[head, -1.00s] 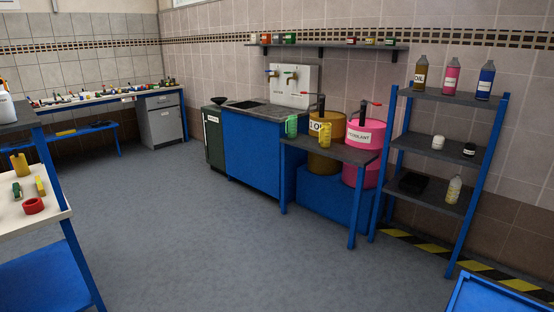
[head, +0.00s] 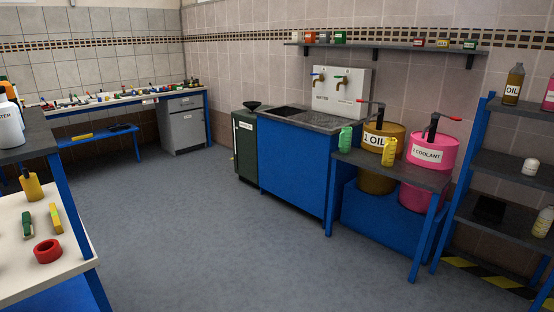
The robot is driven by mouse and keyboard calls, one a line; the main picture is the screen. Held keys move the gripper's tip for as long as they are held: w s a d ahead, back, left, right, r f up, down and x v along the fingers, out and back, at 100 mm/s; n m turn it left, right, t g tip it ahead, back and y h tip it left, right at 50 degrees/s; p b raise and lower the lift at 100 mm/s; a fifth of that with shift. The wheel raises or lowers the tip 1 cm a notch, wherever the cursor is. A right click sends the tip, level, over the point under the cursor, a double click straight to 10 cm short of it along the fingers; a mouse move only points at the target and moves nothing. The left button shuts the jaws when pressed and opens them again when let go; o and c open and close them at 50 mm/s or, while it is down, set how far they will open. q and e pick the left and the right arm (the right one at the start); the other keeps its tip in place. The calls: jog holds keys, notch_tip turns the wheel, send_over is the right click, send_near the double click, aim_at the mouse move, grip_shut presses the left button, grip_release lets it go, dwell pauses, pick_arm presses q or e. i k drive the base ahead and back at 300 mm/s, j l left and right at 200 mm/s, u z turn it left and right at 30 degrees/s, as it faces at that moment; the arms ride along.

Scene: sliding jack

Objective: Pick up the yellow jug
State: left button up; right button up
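The yellow jug (head: 389,151) stands upright near the front edge of a dark-topped table with blue legs (head: 404,173). A green jug (head: 346,139) stands to its left on the same table. The jug is in front of the gap between a brown oil drum (head: 397,133) and a pink coolant drum (head: 440,151). Neither of my grippers shows in the head view.
A blue cabinet with a sink (head: 289,158) stands left of the jug table, with a green bin (head: 245,160) beside it. A blue shelf rack (head: 505,165) is at the right. A cream-topped bench (head: 70,260) is at the near left. The grey floor (head: 210,235) between is clear.

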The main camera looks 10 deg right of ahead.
aim_at(390, 144)
jog(key=i+l+z, duration=0.15)
jog(key=i+z, duration=0.65)
jog(key=i+j+z, duration=0.2)
jog(key=i+z, duration=0.2)
jog(key=i, duration=0.1)
